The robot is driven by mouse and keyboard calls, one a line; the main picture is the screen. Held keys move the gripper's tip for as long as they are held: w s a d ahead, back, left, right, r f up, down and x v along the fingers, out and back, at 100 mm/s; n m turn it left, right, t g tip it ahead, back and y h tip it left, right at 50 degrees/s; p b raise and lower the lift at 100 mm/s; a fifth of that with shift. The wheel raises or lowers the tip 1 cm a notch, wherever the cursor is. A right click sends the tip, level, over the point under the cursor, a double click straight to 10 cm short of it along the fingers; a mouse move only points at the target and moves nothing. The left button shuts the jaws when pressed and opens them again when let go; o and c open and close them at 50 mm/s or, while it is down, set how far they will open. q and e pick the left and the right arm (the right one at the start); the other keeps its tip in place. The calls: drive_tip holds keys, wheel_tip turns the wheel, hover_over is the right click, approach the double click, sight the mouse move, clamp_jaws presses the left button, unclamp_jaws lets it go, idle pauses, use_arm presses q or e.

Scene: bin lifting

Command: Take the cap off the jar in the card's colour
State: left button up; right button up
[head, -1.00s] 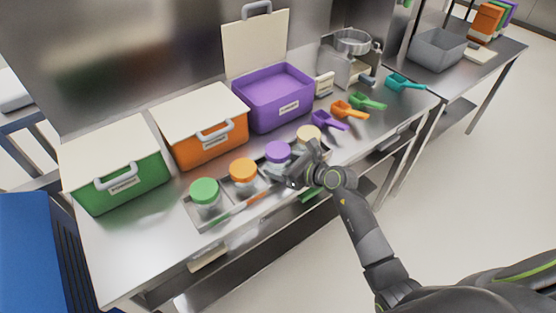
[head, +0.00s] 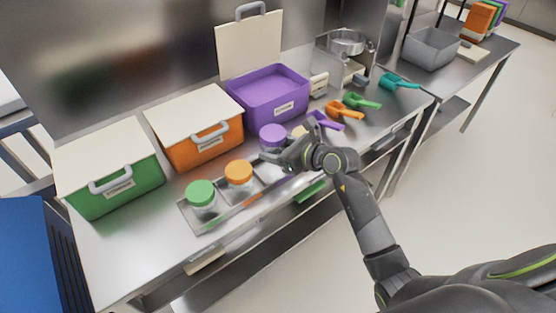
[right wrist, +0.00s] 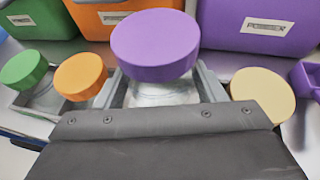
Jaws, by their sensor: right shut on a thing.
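My right gripper (head: 283,160) is shut on the jar with the purple cap (head: 272,135), around the clear body below the cap. The jar is held a little above the grey tray (head: 222,210), and its cap is on. In the right wrist view the purple cap (right wrist: 155,45) is large and close, with clear glass beneath it. Jars with a green cap (head: 200,191) and an orange cap (head: 238,172) stand in the tray to the left. A cream-capped jar (head: 300,132) is to the right, partly hidden by my gripper. I cannot make out a colour card. My left gripper is out of view.
A green bin (head: 120,190), an orange bin (head: 205,148) and an open purple bin (head: 268,98) stand behind the tray. Several coloured scoops (head: 345,110) lie to the right. The steel table's front left (head: 120,260) is clear.

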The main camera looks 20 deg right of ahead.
sight(283, 139)
drive_tip(key=shift+r, duration=1.85)
